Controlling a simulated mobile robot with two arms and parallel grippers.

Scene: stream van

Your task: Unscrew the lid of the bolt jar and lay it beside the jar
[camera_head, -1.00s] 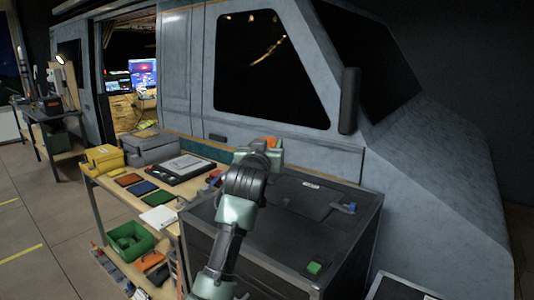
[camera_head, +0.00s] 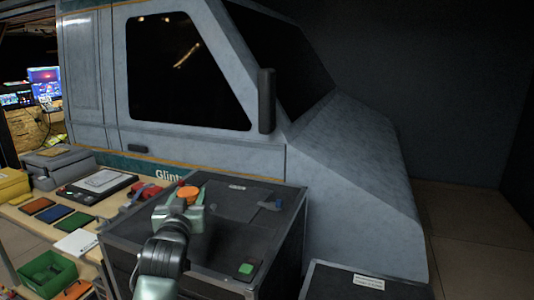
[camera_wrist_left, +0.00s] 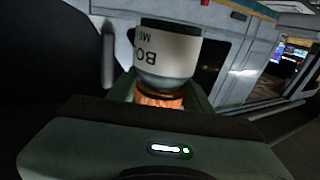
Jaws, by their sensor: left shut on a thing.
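The bolt jar (camera_wrist_left: 168,50) shows in the left wrist view with a white label, partly readable as "BO" and "M6", and appears upside down there. Its orange lid (camera_wrist_left: 158,97) is on the end nearest my gripper, and the jar and lid look joined. In the head view the orange lid (camera_head: 188,192) shows at my left gripper (camera_head: 182,207), over the left rear of the black case. My left gripper is shut on the jar at or near its lid end. The gripper hides the jar's body in the head view. My right gripper is not in view.
The black case top (camera_head: 225,235) is mostly clear, with a small blue item (camera_head: 278,205) and a green button (camera_head: 246,269). The van (camera_head: 230,150) stands close behind.

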